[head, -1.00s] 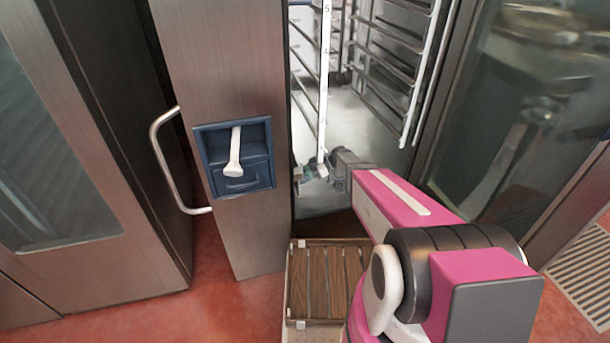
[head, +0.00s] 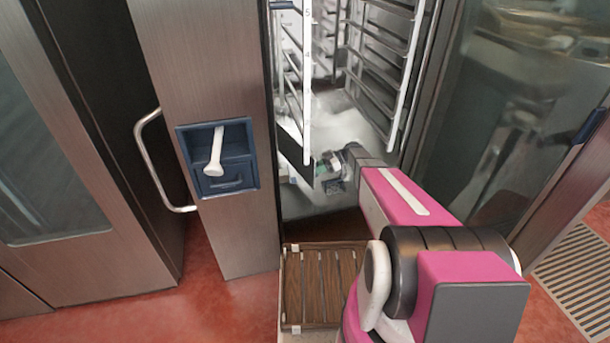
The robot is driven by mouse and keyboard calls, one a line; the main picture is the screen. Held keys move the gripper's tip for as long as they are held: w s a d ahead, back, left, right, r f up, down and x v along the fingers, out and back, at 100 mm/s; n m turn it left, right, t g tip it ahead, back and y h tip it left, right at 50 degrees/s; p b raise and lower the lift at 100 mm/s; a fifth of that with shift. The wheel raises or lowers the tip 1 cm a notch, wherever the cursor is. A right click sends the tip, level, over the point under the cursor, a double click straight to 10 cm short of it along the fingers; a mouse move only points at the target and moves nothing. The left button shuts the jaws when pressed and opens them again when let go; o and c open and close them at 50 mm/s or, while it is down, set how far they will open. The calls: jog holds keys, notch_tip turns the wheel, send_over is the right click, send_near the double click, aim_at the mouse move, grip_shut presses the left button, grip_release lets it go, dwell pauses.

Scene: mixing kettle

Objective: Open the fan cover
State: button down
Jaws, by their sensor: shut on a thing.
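The fan cover (head: 294,150) shows as a dark upright panel edge on the left inside the open cooking cabinet, behind the numbered white rack upright (head: 307,80). My gripper (head: 324,166) is low in the cabinet opening, at the right edge of this panel, and is shut on it. The fingertips are small and partly hidden, so the exact spot of the grip cannot be told. Most of the panel's face is hidden by the rack and the cabinet's front post.
A steel front post (head: 207,60) with a blue recessed box (head: 217,158) stands left of the opening. A glass door (head: 500,110) stands open at right. Rack rails (head: 385,60) line the cabinet. A brown slatted crate (head: 320,285) lies below my arm.

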jog(key=w+d, duration=0.7)
jog(key=w, duration=0.1)
jog(key=shift+d, duration=0.4)
jog(key=c, duration=1.2)
grip_release()
jog(key=shift+a, duration=0.1)
jog(key=shift+s, duration=0.2)
